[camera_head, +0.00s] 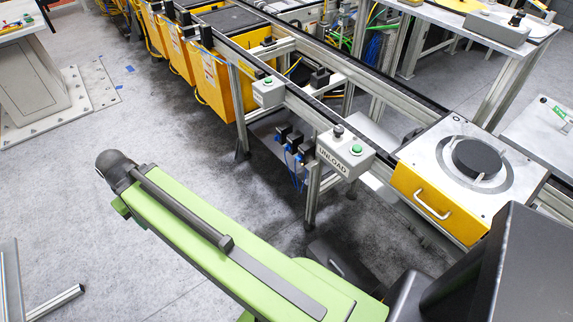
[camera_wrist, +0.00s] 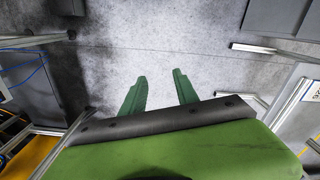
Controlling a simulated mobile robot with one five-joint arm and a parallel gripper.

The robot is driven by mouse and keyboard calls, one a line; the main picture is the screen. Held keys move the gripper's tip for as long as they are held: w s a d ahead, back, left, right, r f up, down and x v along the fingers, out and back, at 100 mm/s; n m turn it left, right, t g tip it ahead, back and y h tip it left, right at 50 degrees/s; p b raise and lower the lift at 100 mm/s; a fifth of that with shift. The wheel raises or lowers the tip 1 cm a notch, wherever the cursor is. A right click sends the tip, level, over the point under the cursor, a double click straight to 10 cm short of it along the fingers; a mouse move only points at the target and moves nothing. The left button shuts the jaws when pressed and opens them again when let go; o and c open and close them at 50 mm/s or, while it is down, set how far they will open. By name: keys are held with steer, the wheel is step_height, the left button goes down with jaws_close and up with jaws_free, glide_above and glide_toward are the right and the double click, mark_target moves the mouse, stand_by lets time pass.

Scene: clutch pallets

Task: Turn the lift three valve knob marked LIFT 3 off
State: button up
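My gripper (camera_wrist: 159,75) shows in the wrist view as two green fingers held apart, with only bare grey floor between and beyond them. It is empty and touches nothing that I can see. No knob with a readable LIFT 3 mark shows in either view. In the head view, a cluster of small black valve-like blocks (camera_head: 295,143) with blue tubes hangs under the conveyor rail. Their marks are too small to read, so I cannot tell whether the LIFT 3 knob is among them. My gripper's fingers are not seen in the head view.
A grey box marked UNLOAD (camera_head: 345,154) with a green button and a dark knob sits on the rail. Another green-button box (camera_head: 268,92) is further back. A yellow-fronted pallet station (camera_head: 437,203) stands at right. Yellow bins (camera_head: 215,82) line the conveyor.

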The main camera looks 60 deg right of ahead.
steer(key=shift+o, duration=1.1)
steer(key=shift+w+a+f, duration=0.1)
steer(key=shift+f, duration=0.1)
steer(key=shift+o, duration=0.3)
steer(key=d+f+m+h+b, duration=0.3)
steer(key=d+f+b, duration=0.6)
steer(key=d+b, duration=0.1)
steer(key=shift+m, duration=0.3)
steer(key=m+g+h+b, duration=0.6)
steer(key=m+h+b, duration=1)
steer(key=b, duration=1.6)
glide_toward(296, 159)
steer(key=shift+m+t+y, duration=0.4)
steer(key=shift+m+y, duration=0.5)
steer(key=x, duration=0.2)
steer(key=r+x, duration=0.1)
steer(key=x, duration=0.5)
steer(key=shift+r, duration=0.25)
